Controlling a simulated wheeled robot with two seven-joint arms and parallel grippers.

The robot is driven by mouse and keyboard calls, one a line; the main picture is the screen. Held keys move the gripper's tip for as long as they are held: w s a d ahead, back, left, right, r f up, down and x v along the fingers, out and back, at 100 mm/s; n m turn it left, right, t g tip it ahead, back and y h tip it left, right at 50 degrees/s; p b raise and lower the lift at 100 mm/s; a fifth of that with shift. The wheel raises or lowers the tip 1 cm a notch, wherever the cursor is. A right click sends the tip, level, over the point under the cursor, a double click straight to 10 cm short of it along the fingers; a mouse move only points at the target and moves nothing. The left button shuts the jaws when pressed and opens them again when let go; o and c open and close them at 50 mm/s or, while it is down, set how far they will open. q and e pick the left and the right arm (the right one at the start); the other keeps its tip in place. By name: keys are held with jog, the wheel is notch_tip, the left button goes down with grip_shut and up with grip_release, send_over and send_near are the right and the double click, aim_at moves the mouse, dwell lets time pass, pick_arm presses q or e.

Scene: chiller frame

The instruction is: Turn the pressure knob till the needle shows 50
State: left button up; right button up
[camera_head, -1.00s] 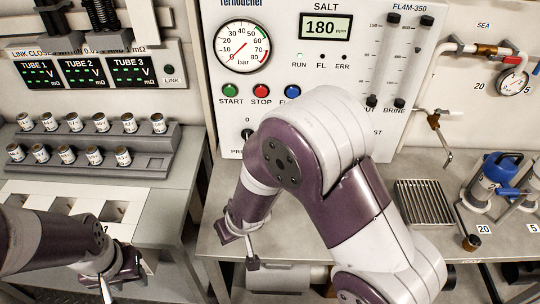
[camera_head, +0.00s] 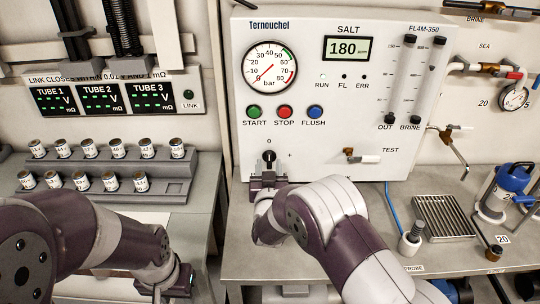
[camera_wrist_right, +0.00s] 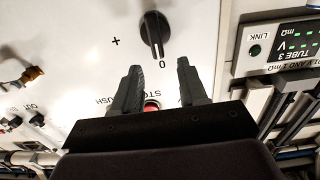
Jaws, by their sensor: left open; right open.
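The black pressure knob (camera_head: 269,156) sits low on the white panel, its pointer at the 0 mark. The right wrist view shows the knob (camera_wrist_right: 154,32) just beyond my fingertips, lined up with the gap between them. My right gripper (camera_head: 268,179) is open and empty, just below the knob in the head view; its two dark fingers (camera_wrist_right: 158,78) show apart. The round gauge (camera_head: 270,67) has a red needle pointing lower left, near 0 bar. My left gripper (camera_head: 178,284) is low at the left, partly cut off by the picture's bottom edge.
Green START (camera_head: 254,112), red STOP (camera_head: 285,112) and blue FLUSH (camera_head: 314,112) buttons sit above the knob. A small test tap (camera_head: 362,157) sticks out to its right.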

aim_at(269, 155)
jog(key=w, duration=0.5)
jog(key=shift+d, duration=0.1)
grip_shut()
jog(key=shift+s, duration=0.1)
jog(key=shift+f, duration=0.1)
